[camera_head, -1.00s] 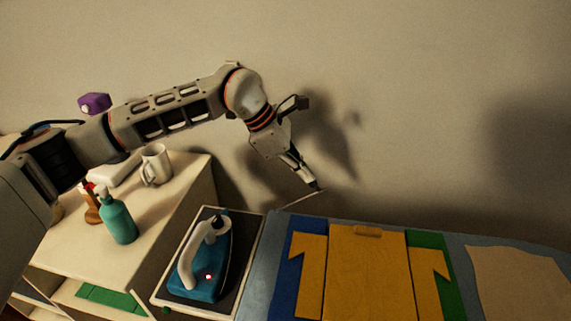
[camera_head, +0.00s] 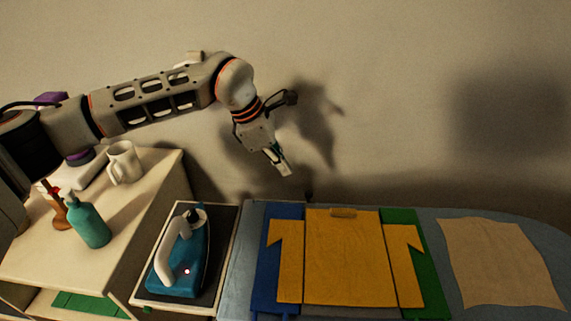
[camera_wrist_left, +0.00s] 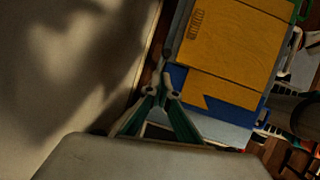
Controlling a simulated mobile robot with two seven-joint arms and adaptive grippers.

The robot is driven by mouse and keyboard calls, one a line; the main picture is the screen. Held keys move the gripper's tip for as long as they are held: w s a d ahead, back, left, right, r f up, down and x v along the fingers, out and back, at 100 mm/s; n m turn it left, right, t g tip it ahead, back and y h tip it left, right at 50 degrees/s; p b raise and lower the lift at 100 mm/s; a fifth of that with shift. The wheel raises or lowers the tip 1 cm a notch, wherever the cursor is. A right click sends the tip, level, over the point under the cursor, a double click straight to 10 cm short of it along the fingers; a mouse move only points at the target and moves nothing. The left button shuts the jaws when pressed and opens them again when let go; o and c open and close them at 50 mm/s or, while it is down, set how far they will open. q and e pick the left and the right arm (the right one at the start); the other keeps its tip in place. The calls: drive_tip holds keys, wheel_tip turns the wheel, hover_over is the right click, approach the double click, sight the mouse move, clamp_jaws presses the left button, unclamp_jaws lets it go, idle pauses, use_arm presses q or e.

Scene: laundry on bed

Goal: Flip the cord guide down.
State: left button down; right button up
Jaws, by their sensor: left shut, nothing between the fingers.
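My left gripper (camera_head: 284,170) is shut and empty. It hangs in front of the wall, above the back edge of the ironing board (camera_head: 240,262). In the left wrist view its fingertips (camera_wrist_left: 161,90) meet near the board's edge. A small dark stub, perhaps the base of the cord guide (camera_head: 309,195), stands at the board's back edge, below and right of the fingertips and apart from them. I cannot make out a raised rod on it. The blue iron (camera_head: 183,262) rests on its dark pad at the board's left end. My right gripper is not in view.
A yellow shirt (camera_head: 344,262) lies on a blue and green folding board. A beige cloth (camera_head: 497,262) lies to the right. A teal bottle (camera_head: 90,225) and white mug (camera_head: 124,163) stand on the cabinet at left. The wall is close behind my arm.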

use_arm(q)
drive_tip(key=v, duration=1.2)
drive_tip(key=shift+s, duration=0.1)
